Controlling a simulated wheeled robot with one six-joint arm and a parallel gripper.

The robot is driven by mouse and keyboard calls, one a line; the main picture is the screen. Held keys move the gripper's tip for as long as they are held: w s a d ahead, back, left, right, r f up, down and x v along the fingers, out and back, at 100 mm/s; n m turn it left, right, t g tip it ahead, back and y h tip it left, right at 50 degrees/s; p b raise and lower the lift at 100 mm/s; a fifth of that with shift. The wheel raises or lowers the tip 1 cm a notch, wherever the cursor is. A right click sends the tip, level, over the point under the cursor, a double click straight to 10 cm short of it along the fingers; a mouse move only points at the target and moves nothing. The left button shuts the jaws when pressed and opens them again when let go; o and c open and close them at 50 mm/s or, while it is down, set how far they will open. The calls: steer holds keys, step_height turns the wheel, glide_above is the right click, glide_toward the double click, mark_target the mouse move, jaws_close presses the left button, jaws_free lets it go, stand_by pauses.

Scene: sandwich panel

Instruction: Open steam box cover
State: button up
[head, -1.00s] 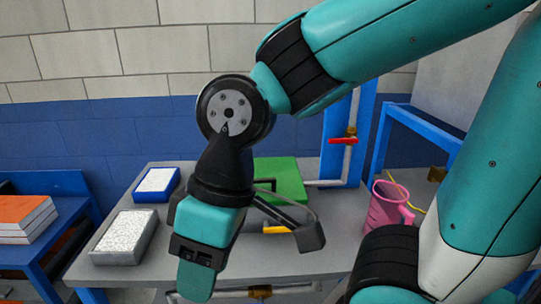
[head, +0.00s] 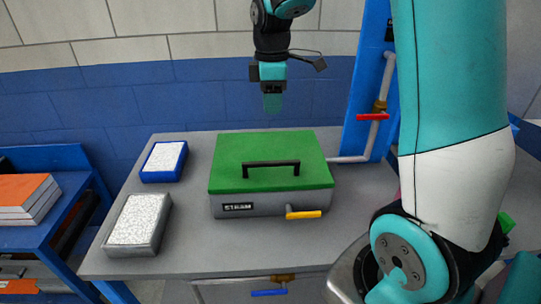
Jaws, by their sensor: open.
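The steam box (head: 270,206) is a grey box with a "STEAM" label, standing on the grey table in the head view. Its green cover (head: 235,165) lies flat and closed on top, with a black bar handle (head: 270,164) across it. A yellow lever (head: 303,214) sticks out at the front right of the box. My gripper (head: 272,100) points down above the far edge of the cover in the picture, apart from it. It is open and empty, and only one teal finger shows clearly.
A blue tray (head: 183,175) and a grey tray (head: 159,247), both with white contents, stand left of the box. A pipe with a red valve handle (head: 373,117) runs behind at right. A blue shelf (head: 36,236) with books is at left. My arm hides the table's right side.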

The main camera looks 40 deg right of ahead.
mark_target(271, 162)
step_height(271, 162, down, 16)
steer(key=shift+s+a+f+p, duration=0.1)
steer(key=shift+f+p, duration=0.1)
steer(key=shift+p, duration=0.4)
jaws_close()
